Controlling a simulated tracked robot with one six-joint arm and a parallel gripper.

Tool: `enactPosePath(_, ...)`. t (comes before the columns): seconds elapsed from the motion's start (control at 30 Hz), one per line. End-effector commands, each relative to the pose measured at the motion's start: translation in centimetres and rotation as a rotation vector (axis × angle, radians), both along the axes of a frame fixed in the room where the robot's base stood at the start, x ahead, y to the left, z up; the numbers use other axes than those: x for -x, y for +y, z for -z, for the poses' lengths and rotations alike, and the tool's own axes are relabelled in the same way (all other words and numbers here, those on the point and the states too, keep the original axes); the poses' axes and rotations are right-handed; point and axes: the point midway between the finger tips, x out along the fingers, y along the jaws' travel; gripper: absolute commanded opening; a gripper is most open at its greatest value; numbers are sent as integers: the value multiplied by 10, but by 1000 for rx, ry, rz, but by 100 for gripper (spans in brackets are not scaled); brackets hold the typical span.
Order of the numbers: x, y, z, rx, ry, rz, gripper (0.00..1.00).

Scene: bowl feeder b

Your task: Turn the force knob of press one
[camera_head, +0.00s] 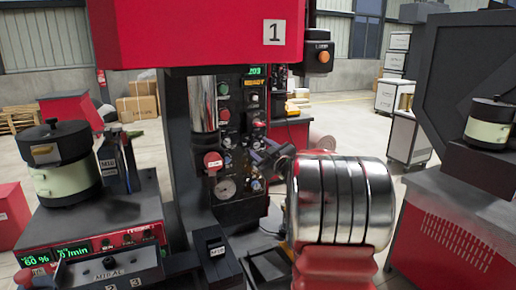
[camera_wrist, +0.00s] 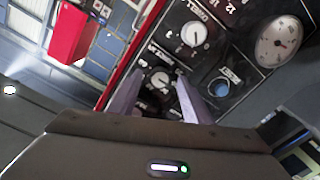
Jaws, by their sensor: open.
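Press one (camera_head: 232,35) is the red-headed machine with a "1" plate in the head view. Its dark control panel (camera_head: 240,135) carries lights, knobs and gauges. In the wrist view, my gripper (camera_wrist: 160,72) is open, its two fingers pointing at the panel. A small pale knob with a dark mark (camera_wrist: 160,79) shows between the fingers; I cannot tell whether they touch it. Another pale knob (camera_wrist: 195,33) with a scale is above it to the right. The labels are too blurred to tell which knob sets force. In the head view my gripper (camera_head: 262,155) is beside the panel, partly hidden.
In the wrist view a round gauge (camera_wrist: 278,42) and a blue-centred round fitting (camera_wrist: 219,88) are right of the fingers. In the head view a red button (camera_head: 213,161) projects from the press front. A bowl feeder (camera_head: 65,165) stands at the left.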

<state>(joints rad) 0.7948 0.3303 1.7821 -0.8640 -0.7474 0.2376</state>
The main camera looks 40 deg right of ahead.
Motion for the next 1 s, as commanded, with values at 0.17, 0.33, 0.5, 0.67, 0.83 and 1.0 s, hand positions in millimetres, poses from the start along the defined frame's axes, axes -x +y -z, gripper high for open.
enactPosePath(0.17,-13,-3,0,0,0,-1,45)
enactPosePath(0.33,-15,-3,0,0,0,-1,45)
enactPosePath(0.5,-15,-3,0,0,0,-1,43)
enactPosePath(0.67,-15,-2,0,0,0,-2,32)
enactPosePath(0.83,-15,-2,0,0,0,-2,20)
enactPosePath(1.0,-15,-2,0,0,0,-2,8)
